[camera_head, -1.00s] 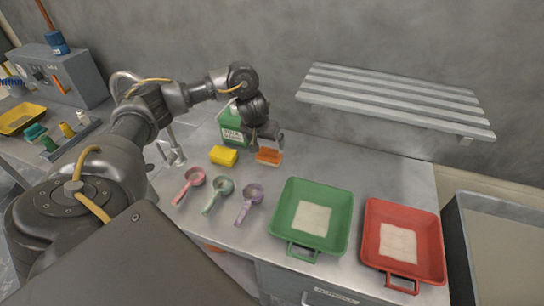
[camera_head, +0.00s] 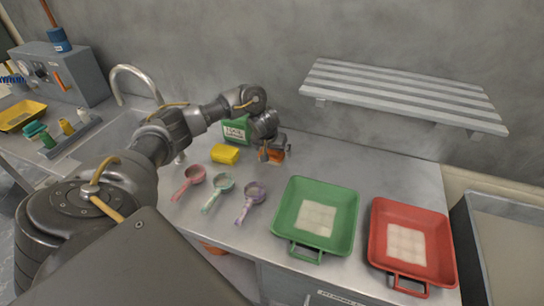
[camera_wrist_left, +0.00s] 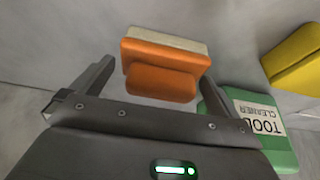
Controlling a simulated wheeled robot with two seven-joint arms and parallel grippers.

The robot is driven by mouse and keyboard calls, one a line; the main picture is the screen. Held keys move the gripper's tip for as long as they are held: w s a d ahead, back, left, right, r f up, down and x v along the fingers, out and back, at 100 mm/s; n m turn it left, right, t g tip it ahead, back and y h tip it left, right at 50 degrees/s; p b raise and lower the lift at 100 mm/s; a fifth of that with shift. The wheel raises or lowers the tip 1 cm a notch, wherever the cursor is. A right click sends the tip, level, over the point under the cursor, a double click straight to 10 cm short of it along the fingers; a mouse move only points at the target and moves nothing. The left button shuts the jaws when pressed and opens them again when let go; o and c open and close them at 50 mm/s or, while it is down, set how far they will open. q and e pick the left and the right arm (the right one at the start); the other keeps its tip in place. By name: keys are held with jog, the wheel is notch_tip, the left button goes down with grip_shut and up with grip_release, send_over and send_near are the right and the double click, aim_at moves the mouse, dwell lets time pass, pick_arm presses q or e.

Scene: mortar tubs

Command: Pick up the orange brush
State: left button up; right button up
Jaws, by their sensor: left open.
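The orange brush (camera_head: 274,156) lies on the metal counter near the back wall, partly hidden by my left gripper in the head view. In the left wrist view the brush (camera_wrist_left: 163,68) shows an orange back and grip with a pale bristle edge. My left gripper (camera_head: 273,152) is over the brush. Its two open fingers (camera_wrist_left: 150,85) stand to either side of the brush's orange grip in the wrist view, with gaps visible. My right gripper is not in view.
A green tool cleaner container (camera_head: 236,131) and a yellow sponge (camera_head: 225,154) stand close left of the brush. Pink, green and purple scoops (camera_head: 251,199) lie in front. A green tub (camera_head: 345,216) and red tub (camera_head: 434,240) sit right. A slatted shelf (camera_head: 400,92) hangs above.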

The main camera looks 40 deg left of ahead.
pick_arm(q)
jog(key=shift+w+a+f, duration=0.1)
jog(key=shift+w+f, duration=0.05)
jog(key=shift+f, duration=0.25)
jog(key=shift+r, duration=0.1)
jog(key=c, duration=0.9)
